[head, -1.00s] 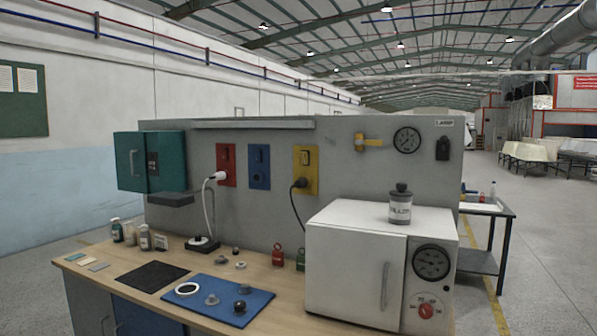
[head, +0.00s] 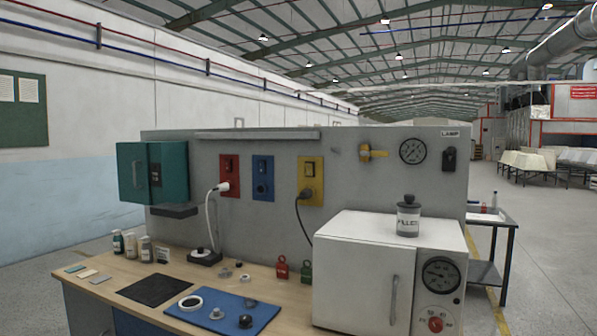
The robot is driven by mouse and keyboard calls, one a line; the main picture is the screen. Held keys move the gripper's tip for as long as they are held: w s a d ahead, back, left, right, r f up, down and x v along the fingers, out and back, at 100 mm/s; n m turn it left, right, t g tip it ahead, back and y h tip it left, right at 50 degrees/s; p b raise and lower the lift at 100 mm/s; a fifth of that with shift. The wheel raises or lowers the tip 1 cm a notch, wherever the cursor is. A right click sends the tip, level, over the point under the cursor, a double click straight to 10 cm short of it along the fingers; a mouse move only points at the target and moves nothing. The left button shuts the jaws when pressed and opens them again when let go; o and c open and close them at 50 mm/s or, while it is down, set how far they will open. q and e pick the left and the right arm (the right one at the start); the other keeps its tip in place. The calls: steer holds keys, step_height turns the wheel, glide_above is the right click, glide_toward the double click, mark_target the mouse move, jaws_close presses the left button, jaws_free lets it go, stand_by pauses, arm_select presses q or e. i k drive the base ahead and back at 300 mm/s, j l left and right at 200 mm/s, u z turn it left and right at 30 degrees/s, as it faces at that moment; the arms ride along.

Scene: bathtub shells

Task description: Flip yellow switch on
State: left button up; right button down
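The yellow switch plate (head: 310,181) is on the upright grey panel, right of the blue plate. It has a dark rocker switch (head: 310,169) in its upper half. A black plug (head: 305,196) sits in its lower half, with a black cable running down behind the white oven. The rocker is too small to tell which way it is set. Neither of my grippers shows in the head view.
A red plate (head: 229,176) with a white plug and a blue plate (head: 263,178) are left of the yellow one. A white oven (head: 365,270) stands below right on the wooden bench. A blue mat (head: 272,312) with small parts lies in front.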

mark_target(308, 167)
steer(key=i+j+z, duration=0.1)
steer(key=z, duration=0.45)
steer(key=i+j+z, duration=0.2)
steer(key=j, duration=0.2)
steer(key=i+j+z, duration=0.15)
steer(key=j, duration=0.3)
steer(key=i+j+z, duration=0.2)
steer(key=j, duration=0.25)
steer(key=j+z, duration=0.15)
steer(key=j, duration=0.75)
steer(key=i+j, duration=0.1)
steer(key=j, duration=0.35)
